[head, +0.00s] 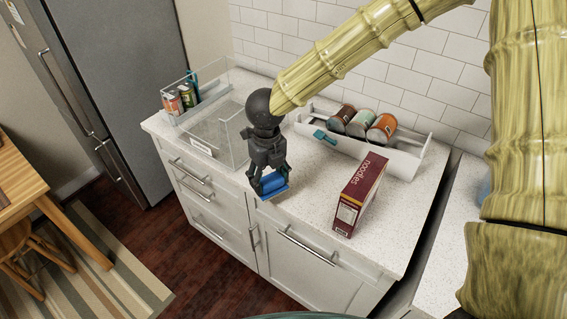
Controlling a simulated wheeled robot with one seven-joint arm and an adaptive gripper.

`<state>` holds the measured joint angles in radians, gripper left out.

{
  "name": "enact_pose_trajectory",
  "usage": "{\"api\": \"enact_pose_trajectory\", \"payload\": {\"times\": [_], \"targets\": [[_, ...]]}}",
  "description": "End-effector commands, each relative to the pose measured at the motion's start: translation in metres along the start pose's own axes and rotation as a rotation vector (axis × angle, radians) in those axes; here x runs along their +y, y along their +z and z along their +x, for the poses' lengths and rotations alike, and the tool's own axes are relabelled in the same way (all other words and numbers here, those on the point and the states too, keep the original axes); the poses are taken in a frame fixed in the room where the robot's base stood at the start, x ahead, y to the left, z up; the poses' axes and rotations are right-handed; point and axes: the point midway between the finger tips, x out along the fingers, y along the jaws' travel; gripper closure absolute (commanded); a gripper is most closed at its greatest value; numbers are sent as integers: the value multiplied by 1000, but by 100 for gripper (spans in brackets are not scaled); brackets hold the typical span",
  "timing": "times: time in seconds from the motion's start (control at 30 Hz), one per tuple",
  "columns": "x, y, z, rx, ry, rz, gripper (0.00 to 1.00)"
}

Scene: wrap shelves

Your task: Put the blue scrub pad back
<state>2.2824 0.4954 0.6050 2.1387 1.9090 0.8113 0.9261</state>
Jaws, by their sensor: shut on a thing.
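The blue scrub pad (273,184) is between the fingers of my gripper (270,187), near the front edge of the counter. My gripper points down and is shut on the pad. I cannot tell whether the pad touches the counter or hangs a little above it. A clear-walled organizer (217,121) stands on the counter to the left of my gripper. Its front section looks empty and has a white label (201,147); the writing is too small to read. Cans (187,96) and a teal item stand in its back left section.
A maroon noodles box (360,195) stands right of my gripper. Behind it, a white bin (402,162) holds several cans (361,123), with a teal item (325,137) at its front left. Counter is bare (307,177) between gripper and box. A tiled wall closes the back.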

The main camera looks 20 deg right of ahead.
Motion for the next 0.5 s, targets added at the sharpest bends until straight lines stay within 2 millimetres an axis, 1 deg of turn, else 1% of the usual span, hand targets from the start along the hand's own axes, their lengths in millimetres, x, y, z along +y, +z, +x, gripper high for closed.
{"api": "enact_pose_trajectory", "payload": {"times": [0.03,0.1,0.3,0.4,0.5], "targets": [[-10,6,-2,1,1,5,60],[-22,14,-2,-1,1,5,60],[-53,33,3,0,1,5,60],[-62,40,5,0,0,4,60],[-67,43,6,-1,0,2,60]]}}
